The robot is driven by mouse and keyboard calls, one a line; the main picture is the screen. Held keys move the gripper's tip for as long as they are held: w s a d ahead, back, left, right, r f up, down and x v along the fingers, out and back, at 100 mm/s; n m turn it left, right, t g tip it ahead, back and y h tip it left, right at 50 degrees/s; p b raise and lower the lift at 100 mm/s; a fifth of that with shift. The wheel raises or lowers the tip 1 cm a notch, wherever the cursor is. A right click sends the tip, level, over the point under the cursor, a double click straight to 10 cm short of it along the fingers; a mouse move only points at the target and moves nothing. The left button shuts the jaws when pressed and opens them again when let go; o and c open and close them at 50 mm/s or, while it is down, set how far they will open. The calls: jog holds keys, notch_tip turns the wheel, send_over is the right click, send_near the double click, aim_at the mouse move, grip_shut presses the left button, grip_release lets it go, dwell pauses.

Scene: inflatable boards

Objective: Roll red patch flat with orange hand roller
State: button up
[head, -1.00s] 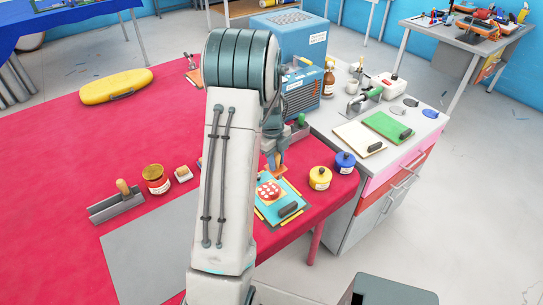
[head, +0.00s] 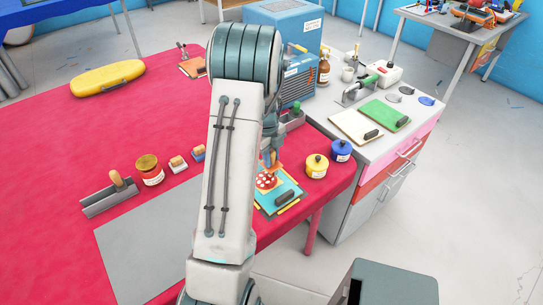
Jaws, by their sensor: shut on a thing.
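The red patch (head: 265,181) with white dots lies on a teal board (head: 269,206) near the right end of the red table. The board has a dark handle block and yellow strips. My gripper (head: 274,161) points down over the far side of the patch, shut on a small orange thing, which looks like the orange hand roller (head: 277,168). The roller overlaps the patch's far edge in the picture; whether it touches is too small to tell. My arm hides the left side of the board.
A yellow pot (head: 317,166) and a blue pot (head: 341,151) stand right of the board. A grey trowel-like tool (head: 108,197), an amber jar (head: 150,170) and small stamp-like blocks (head: 178,164) stand left of my arm. A grey mat (head: 150,250) lies in front.

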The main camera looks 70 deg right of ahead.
jog(key=shift+f+b, duration=0.6)
jog(key=shift+b, duration=0.1)
dwell(0.3)
